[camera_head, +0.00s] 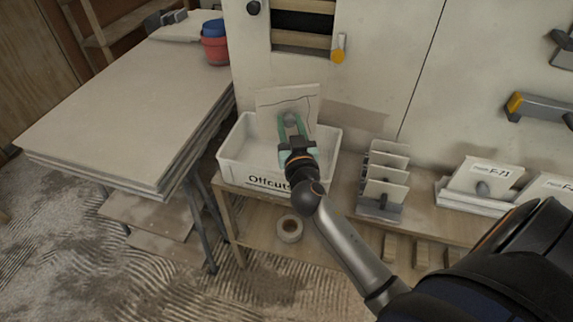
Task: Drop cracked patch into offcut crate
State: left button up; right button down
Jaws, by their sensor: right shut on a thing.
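The cracked patch (270,101) is a pale square panel with a dark wavy crack line across it. My right gripper (291,121) is shut on the patch, at a grey knob on its face. It holds the patch upright over the white offcut crate (236,173), which is labelled "Offcuts" on its front. The patch's lower part is behind the gripper, and I cannot tell whether it touches the crate. The crate stands on a wooden bench against the wall. My left gripper is not in view.
A stack of boards (120,110) on trestles stands left of the crate, with red and blue buckets (215,52) at its back. A rack of panels (384,180) stands right of the crate. Labelled patches (484,177) sit farther right. A tape roll (289,228) lies on the lower shelf.

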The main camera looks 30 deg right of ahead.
aim_at(287, 130)
notch_tip(287, 130, down, 5)
jog(key=b, duration=0.2)
jog(key=shift+r+b, duration=0.2)
jog(key=shift+b, duration=0.2)
jog(key=shift+c, duration=2.1)
grip_release()
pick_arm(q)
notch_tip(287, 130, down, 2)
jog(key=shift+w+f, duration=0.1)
pick_arm(e)
jog(key=shift+f, duration=0.1)
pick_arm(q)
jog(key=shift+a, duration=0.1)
pick_arm(e)
jog(key=shift+s, duration=0.1)
